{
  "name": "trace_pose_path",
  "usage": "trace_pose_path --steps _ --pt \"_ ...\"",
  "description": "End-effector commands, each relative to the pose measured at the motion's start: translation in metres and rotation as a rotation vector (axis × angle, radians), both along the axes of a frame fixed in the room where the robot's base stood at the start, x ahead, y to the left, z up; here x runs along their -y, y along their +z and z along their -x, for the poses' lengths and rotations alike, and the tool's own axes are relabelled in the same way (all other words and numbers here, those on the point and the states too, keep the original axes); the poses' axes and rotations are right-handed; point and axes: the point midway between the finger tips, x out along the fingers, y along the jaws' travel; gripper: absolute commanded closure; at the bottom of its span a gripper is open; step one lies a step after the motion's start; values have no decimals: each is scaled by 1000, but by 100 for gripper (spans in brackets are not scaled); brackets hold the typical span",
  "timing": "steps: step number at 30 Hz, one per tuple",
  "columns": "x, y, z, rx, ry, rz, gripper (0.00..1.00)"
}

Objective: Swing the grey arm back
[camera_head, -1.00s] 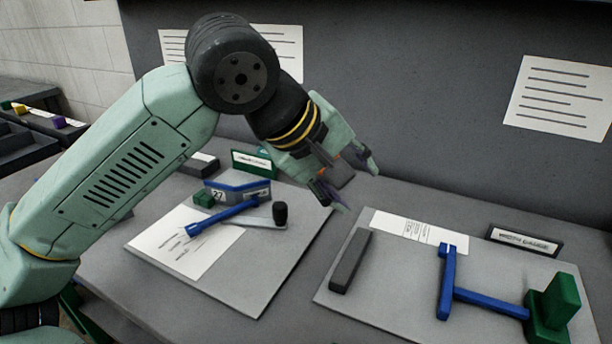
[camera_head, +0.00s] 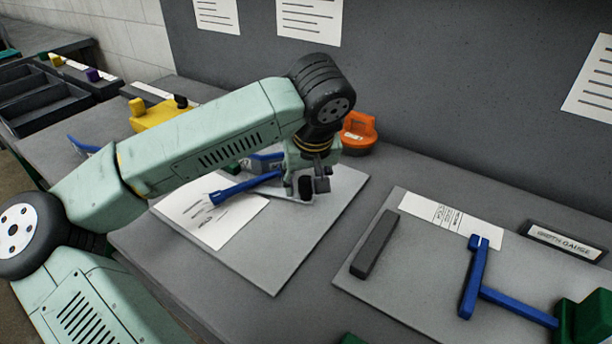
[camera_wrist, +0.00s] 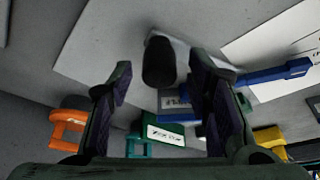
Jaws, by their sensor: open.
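The grey arm (camera_head: 288,193) is a thin flat bar low over the left grey board (camera_head: 272,262). A black upright knob (camera_head: 306,188) stands at its right end. A blue arm (camera_head: 245,188) lies across near it, pointing left over a white sheet. My gripper (camera_head: 308,180) is above the knob, pointing down, and partly hides it and the bar. In the wrist view the black knob (camera_wrist: 159,62) shows between the two spread fingers, with gaps on both sides. The blue arm (camera_wrist: 275,73) is to the right there. Contact with the knob cannot be seen.
An orange object (camera_head: 358,132) stands behind my gripper, and a yellow one (camera_head: 150,112) is at the back left. A green sign block (camera_wrist: 160,136) is near the knob. The right board (camera_head: 410,285) holds a dark bar and a blue T-shaped piece.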

Motion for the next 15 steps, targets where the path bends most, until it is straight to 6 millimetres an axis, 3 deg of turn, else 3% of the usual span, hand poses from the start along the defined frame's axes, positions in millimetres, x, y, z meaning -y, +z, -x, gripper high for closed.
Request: trace_pose_path --steps 11,15 --pt "0 -8 -3 1 -1 0 55" --pt "0 -8 -3 1 -1 0 62"
